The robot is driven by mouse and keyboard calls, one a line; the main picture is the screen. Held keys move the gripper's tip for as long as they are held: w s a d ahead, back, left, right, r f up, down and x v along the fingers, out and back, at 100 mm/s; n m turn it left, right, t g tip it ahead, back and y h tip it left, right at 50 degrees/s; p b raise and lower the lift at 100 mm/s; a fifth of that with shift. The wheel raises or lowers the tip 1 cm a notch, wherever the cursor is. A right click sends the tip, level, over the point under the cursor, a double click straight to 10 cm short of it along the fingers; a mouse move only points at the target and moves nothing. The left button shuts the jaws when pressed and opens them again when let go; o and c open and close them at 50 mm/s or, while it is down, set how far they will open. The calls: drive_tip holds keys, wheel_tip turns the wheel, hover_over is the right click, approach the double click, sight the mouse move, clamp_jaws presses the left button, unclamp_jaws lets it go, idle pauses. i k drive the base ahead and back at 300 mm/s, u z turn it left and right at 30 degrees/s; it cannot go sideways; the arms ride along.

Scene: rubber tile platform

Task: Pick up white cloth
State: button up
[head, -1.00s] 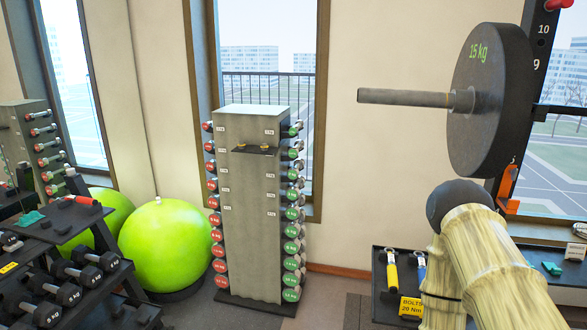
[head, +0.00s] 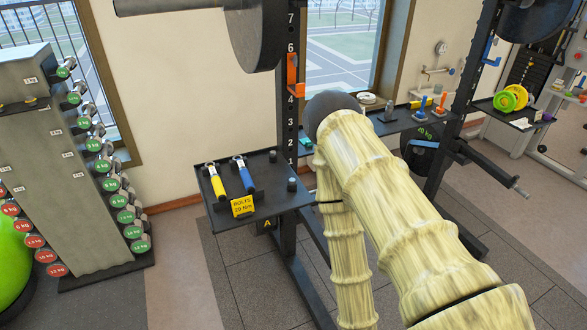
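A small flat white thing (head: 520,123) lies on a dark shelf tray at the far right of the head view, in front of a green and yellow wheel-like object. It may be the white cloth, but it is too small to be sure. My arm, in a pale yellow ridged sleeve with a dark rounded elbow, fills the middle and lower right of the view. My gripper is out of view, so its fingers and anything in them cannot be seen.
A black tray (head: 274,207) with yellow-handled and blue-handled tools is fixed to the dark rack post (head: 289,110). A barbell plate (head: 257,35) hangs above. A dumbbell tower (head: 40,150) stands left.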

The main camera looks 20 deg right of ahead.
sight(522, 124)
drive_tip(key=z, duration=1.9)
